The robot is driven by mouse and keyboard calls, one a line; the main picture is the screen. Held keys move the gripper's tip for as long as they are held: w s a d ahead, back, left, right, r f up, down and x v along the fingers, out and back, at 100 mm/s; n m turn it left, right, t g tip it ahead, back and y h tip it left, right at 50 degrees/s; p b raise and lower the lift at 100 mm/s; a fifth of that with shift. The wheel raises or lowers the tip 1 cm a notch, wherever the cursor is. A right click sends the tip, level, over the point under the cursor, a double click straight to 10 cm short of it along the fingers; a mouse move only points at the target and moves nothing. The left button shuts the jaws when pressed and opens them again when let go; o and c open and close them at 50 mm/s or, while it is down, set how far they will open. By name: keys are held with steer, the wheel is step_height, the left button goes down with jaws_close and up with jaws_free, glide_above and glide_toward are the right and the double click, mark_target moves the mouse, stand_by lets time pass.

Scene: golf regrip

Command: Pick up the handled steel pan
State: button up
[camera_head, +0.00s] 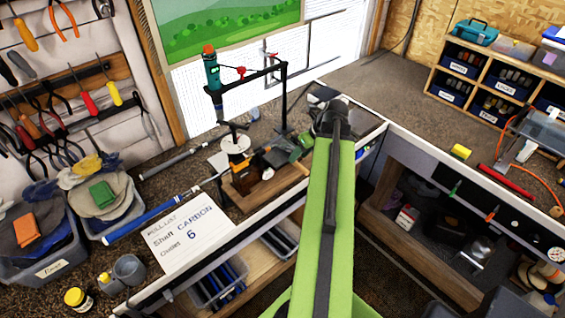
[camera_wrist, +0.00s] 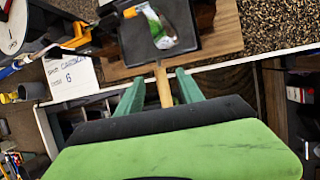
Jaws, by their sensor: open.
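A dark, square-edged pan (camera_wrist: 130,42) lies flat in the upper middle of the wrist view, and I take it to be the handled steel pan. A green-and-white item (camera_wrist: 158,28) rests on it. Its light wooden handle (camera_wrist: 164,88) points toward me. My gripper (camera_wrist: 160,77) is open, with its two green fingers on either side of the handle and gaps showing at both sides. I cannot tell the height of the fingers over the handle. In the head view my arm hides the fingers and most of this spot.
A brown wooden board (camera_wrist: 228,32) lies under the pan. A lettered card (camera_head: 190,233) lies at the left on the bench. A dark stand with a green-and-orange tool (camera_head: 211,70) rises behind. A divided wooden shelf (camera_head: 487,72) stands at the back right, with bare bench left of it.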

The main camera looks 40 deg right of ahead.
mark_target(288, 157)
steer(key=b+x, duration=0.2)
steer(key=x, duration=0.1)
steer(key=shift+d+f, duration=0.1)
steer(key=shift+f, duration=0.25)
steer(key=shift+r, duration=0.2)
steer(key=shift+c, duration=0.4)
jaws_close()
stand_by(0.4)
